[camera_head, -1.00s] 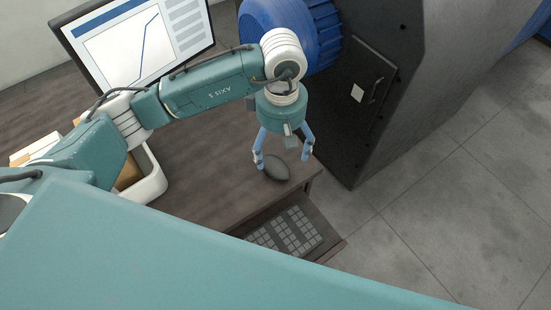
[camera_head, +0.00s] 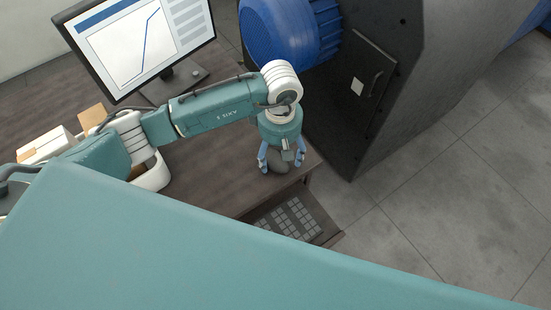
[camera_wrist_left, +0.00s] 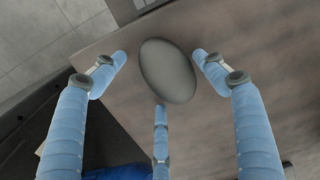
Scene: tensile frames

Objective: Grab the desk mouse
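The desk mouse is a dark grey oval (camera_wrist_left: 168,70) lying on the desk (camera_head: 215,190) near its right corner. In the head view the mouse (camera_head: 279,166) is partly hidden behind my left gripper (camera_head: 280,163). My left gripper has blue fingers and points down over the mouse. In the left wrist view its fingers (camera_wrist_left: 160,75) are spread around the mouse, two at its sides and one below it, with gaps between them and the mouse. The left gripper is open and empty. My right gripper is not in view.
A keyboard (camera_head: 290,218) lies on a lower tray at the desk's front. A monitor (camera_head: 140,45) stands at the back. A white bin (camera_head: 155,178) stands left on the desk. A dark machine (camera_head: 375,95) with a blue motor (camera_head: 285,30) is close on the right.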

